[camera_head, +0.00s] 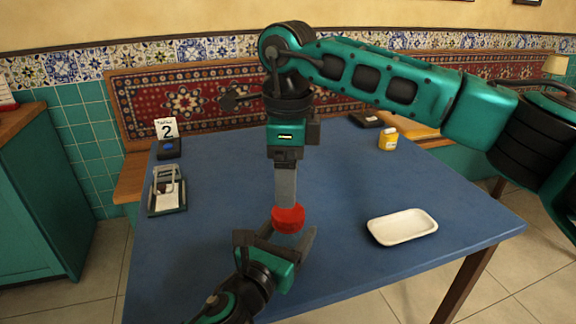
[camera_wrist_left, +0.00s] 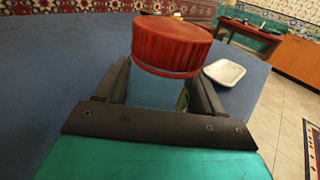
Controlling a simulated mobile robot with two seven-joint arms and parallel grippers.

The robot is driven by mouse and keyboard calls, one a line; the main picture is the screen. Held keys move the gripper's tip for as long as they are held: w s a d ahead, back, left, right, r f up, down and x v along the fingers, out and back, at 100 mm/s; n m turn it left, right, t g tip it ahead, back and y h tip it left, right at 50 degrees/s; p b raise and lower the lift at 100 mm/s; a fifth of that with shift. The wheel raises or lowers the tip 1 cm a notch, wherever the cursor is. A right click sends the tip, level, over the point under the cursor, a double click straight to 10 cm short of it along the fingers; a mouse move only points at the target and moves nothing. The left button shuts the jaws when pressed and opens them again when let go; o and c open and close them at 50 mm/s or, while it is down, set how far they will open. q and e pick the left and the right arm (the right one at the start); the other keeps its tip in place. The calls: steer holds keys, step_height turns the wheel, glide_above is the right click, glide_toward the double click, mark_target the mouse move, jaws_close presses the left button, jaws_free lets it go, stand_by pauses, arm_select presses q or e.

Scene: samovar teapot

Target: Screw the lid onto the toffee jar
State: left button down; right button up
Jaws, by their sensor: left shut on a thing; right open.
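The toffee jar (camera_wrist_left: 152,88) looks clear and stands upright between the fingers of my left gripper (camera_wrist_left: 160,95), which is shut on it. In the head view my left gripper (camera_head: 288,246) is low at the near side of the table, and its fingers mostly hide the jar. The ribbed red lid (camera_wrist_left: 172,45) is on the jar's mouth; it also shows in the head view (camera_head: 288,219). I cannot tell how far it is threaded. My right gripper (camera_head: 286,203) points straight down right above the lid and is open; I cannot tell whether it touches the lid.
On the blue table (camera_head: 220,240) a white dish (camera_head: 402,227) lies to the right. A yellow jar (camera_head: 388,139) stands at the back right. A grey-framed stand (camera_head: 167,190) and a number 2 card (camera_head: 166,129) are at the left. The table's middle is clear.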

mark_target(288, 211)
step_height(288, 211, down, 7)
steer(key=shift+r, duration=0.2)
stand_by(0.3)
steer(key=c, duration=1.1)
steer(key=o, duration=1.3)
steer(key=shift+r, duration=0.15)
step_height(288, 211, up, 12)
steer(key=shift+f, duration=0.1)
arm_select(q)
steer(key=shift+c, duration=0.2)
jaws_free()
